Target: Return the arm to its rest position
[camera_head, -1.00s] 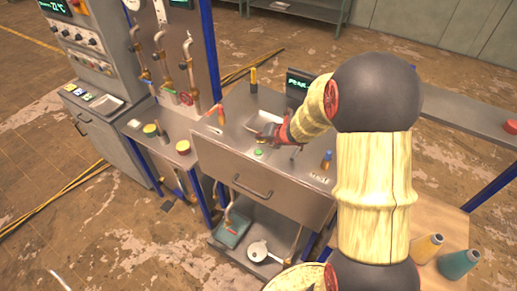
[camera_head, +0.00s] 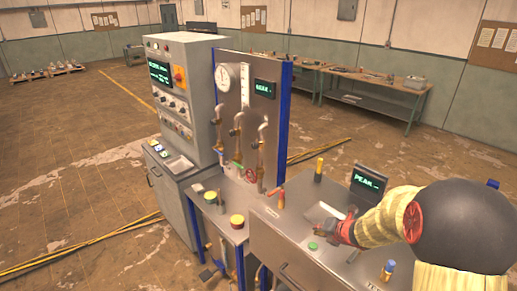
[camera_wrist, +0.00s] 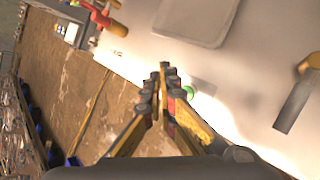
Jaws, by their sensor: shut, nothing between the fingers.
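My arm reaches in from the right of the head view, with its black joint and pale yellow sleeve over the metal bench. My gripper (camera_head: 330,236) is low above the bench top (camera_head: 278,232), close to a green button (camera_head: 313,246) and the shallow metal tray (camera_head: 322,212). In the wrist view my gripper (camera_wrist: 163,74) has its two fingers drawn together at the tips, with nothing held between them. The green button (camera_wrist: 188,91) shows just right of the fingertips, and the tray (camera_wrist: 188,38) lies beyond. Whether the fingers touch the bench is unclear.
A small display (camera_head: 369,184) stands behind the gripper. A blue-capped item (camera_head: 388,269) is at the front. Pipes (camera_head: 238,140) and a control cabinet (camera_head: 180,90) rise at left.

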